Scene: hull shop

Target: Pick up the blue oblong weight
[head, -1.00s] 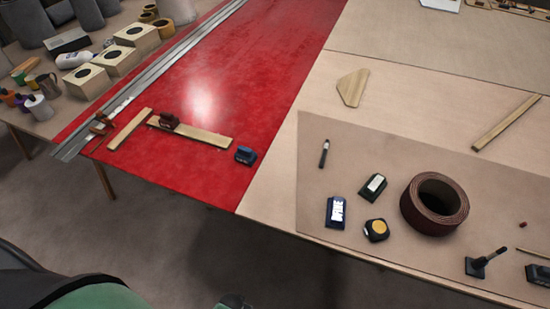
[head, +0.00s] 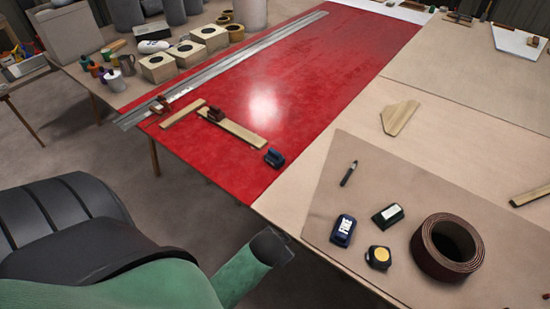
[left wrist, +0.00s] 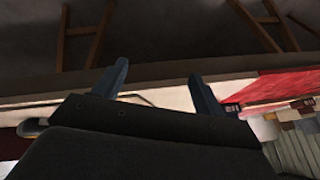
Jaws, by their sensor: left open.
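The blue oblong weight (head: 274,157) sits on the red sheet (head: 330,70) near its front right corner. It is small, dark blue and upright. My left arm reaches in from the lower left of the head view, ending in a dark part beyond the table's front edge, short of the weight. In the left wrist view my left gripper (left wrist: 158,75) is open, its two dark blue fingers apart with nothing between them. A small dark item (left wrist: 232,110) shows beside its right finger; I cannot tell what it is. My right gripper is not in view.
A dark red block (head: 215,114) stands on wood strips left of the weight. The red sheet behind the weight is clear.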

